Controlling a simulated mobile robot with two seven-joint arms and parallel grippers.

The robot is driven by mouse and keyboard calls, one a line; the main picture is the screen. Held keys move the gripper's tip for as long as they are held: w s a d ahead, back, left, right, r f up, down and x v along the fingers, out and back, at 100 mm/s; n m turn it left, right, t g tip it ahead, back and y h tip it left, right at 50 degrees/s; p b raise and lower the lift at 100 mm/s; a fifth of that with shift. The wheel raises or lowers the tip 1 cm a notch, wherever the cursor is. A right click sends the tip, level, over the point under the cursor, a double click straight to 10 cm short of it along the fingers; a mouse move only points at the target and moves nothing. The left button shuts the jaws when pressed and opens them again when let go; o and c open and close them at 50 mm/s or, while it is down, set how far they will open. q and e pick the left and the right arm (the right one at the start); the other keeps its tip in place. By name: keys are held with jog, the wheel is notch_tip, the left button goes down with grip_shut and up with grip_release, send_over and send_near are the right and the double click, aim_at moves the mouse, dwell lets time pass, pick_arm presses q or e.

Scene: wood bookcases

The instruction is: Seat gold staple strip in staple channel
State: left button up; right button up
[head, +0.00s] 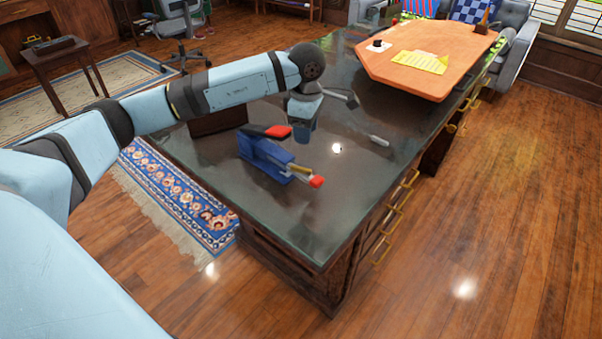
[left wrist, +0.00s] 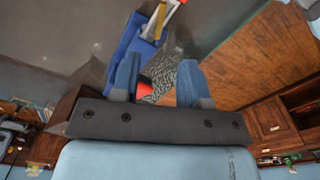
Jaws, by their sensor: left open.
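A blue stapler (head: 262,152) with a red-and-black top lies on the dark glossy desk, its red tip pointing right. A gold strip (head: 300,169) shows at the stapler's right end, near the red tip. I cannot tell whether it sits down in the channel. In the left wrist view, the stapler (left wrist: 135,42) and the gold strip (left wrist: 155,20) lie beyond my fingers. My left gripper (head: 303,128) is above the desk, just behind the stapler; in the wrist view its fingers (left wrist: 157,82) are apart. A red part shows between them. My right gripper is not in view.
A dark box (head: 218,121) stands behind the stapler under my left arm. A pale-tipped tool (head: 378,140) lies to the right. An orange board (head: 425,65) with yellow paper covers the far end. The desk's front corner (head: 310,235) is clear.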

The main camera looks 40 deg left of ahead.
pick_arm(q)
send_over(307, 170)
jog(key=f, duration=0.6)
jog(key=shift+w+a, duration=0.1)
jog(key=shift+a, duration=0.2)
jog(key=f, duration=0.3)
jog(key=f+b, duration=0.1)
jog(key=f, duration=0.1)
jog(key=shift+d+f, duration=0.25)
jog(key=shift+d, duration=0.05)
